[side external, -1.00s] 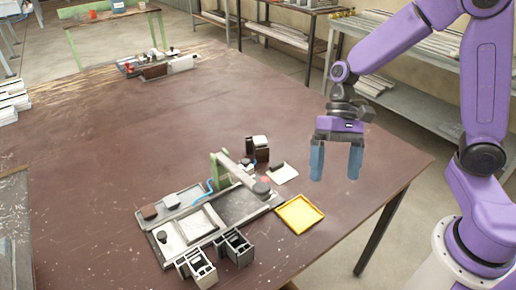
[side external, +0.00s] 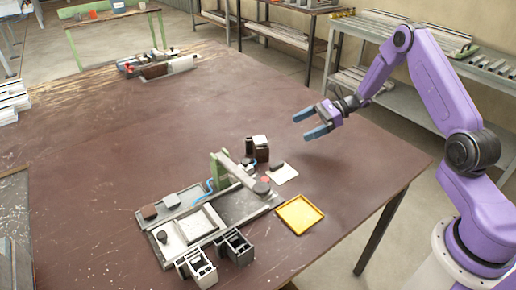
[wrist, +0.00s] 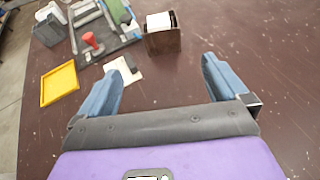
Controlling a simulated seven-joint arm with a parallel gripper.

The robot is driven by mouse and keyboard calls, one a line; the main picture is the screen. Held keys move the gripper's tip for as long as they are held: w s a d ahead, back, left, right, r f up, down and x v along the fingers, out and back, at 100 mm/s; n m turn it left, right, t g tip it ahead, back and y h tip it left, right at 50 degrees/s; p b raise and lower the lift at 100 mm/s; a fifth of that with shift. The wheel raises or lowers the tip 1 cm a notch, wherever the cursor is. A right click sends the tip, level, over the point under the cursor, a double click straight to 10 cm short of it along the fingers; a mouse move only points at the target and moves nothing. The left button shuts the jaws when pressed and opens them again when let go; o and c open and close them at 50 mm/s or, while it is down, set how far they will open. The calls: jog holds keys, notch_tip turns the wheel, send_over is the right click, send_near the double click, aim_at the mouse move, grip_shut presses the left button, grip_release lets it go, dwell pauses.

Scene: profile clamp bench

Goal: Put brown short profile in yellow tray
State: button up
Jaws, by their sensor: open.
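A brown block (side external: 256,154), which looks like the brown short profile, stands upright on the table behind the clamp fixture. A white piece shows at its top. In the wrist view, the brown block (wrist: 163,42) is ahead of the fingers, near the top middle. The yellow tray (side external: 300,214) lies flat and empty at the fixture's right; it also shows at the left of the wrist view (wrist: 58,84). My gripper (side external: 306,124) is open and empty, above the table to the right of and beyond the brown block. Its fingers (wrist: 162,68) are apart, with bare table between them.
The clamp fixture (side external: 240,206) with a green post and grey lever stands left of the yellow tray. A black profile (side external: 238,247) and a pale profile (side external: 196,268) stand in front of it. A white plate (side external: 284,174) lies near the brown block. The table's far middle is clear.

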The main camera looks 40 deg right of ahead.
send_near(258, 147)
jog(key=w+a+f, duration=0.1)
jog(key=f, duration=0.1)
jog(key=w+a+f, duration=0.2)
jog(key=shift+w, duration=0.3)
jog(key=shift+x, duration=2.45)
jog(key=shift+w+d+f, duration=0.1)
jog(key=shift+w+f, duration=0.05)
jog(key=c, duration=1.1)
